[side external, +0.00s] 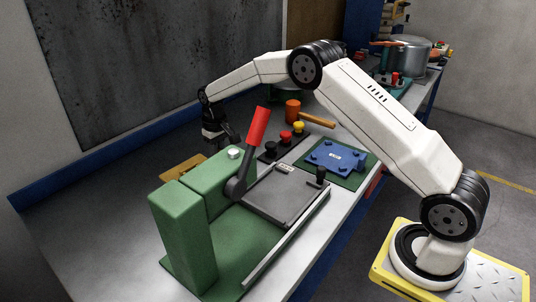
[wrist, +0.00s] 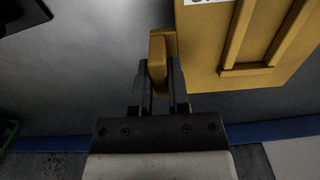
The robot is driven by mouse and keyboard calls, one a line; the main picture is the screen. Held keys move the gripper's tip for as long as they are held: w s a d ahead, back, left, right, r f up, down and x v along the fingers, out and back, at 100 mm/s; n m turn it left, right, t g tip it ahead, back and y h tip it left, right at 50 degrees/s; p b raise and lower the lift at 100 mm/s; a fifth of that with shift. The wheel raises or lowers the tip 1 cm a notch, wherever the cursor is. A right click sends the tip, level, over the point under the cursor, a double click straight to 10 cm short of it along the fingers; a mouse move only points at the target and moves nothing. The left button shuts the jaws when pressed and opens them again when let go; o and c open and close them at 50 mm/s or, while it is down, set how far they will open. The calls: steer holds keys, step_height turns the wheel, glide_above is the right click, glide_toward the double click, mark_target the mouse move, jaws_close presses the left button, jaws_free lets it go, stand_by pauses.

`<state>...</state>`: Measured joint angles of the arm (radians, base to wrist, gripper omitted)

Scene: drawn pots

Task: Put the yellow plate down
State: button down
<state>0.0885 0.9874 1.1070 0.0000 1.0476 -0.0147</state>
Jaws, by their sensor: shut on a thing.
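The yellow plate (wrist: 240,45) fills the upper right of the wrist view, with raised ribs and a white label at the top edge. My gripper (wrist: 161,75) is shut on the thick yellow tab at its left side. In the side view my gripper (side external: 220,142) points down behind the green machine. Part of the yellow plate (side external: 180,170) shows beside it, over the grey bench; the green machine hides the rest. I cannot tell whether the plate touches the bench.
The green machine (side external: 184,238) with a red-handled lever (side external: 257,127) stands close in front of my gripper. A blue plate (side external: 337,157) lies on a green mat to the right. Bare bench (side external: 105,200) is at the left.

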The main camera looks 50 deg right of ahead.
steer(key=shift+s+d+r, duration=0.2)
steer(key=shift+d+r, duration=0.05)
steer(key=shift+r, duration=0.15)
steer(key=s+d+r, duration=0.3)
steer(key=s+r, duration=0.2)
steer(key=s, duration=0.2)
steer(key=s+d+r, duration=0.3)
steer(key=s+r, duration=0.2)
steer(key=s, duration=0.3)
steer(key=s+a+r, duration=0.1)
steer(key=s+r, duration=0.1)
steer(key=s, duration=1.8)
steer(key=shift+n, duration=0.4)
steer(key=shift+w+a+f, duration=0.1)
steer(key=shift+w, duration=0.1)
steer(key=shift+w+d+f, duration=0.65)
steer(key=shift+w+f, duration=0.9)
steer(key=shift+w, duration=0.55)
steer(key=shift+w+d+f, duration=0.65)
steer(key=shift+w+f, duration=0.85)
steer(key=shift+w, duration=0.65)
steer(key=shift+w+d+f, duration=0.65)
steer(key=shift+w+f, duration=0.9)
steer(key=shift+w, duration=0.55)
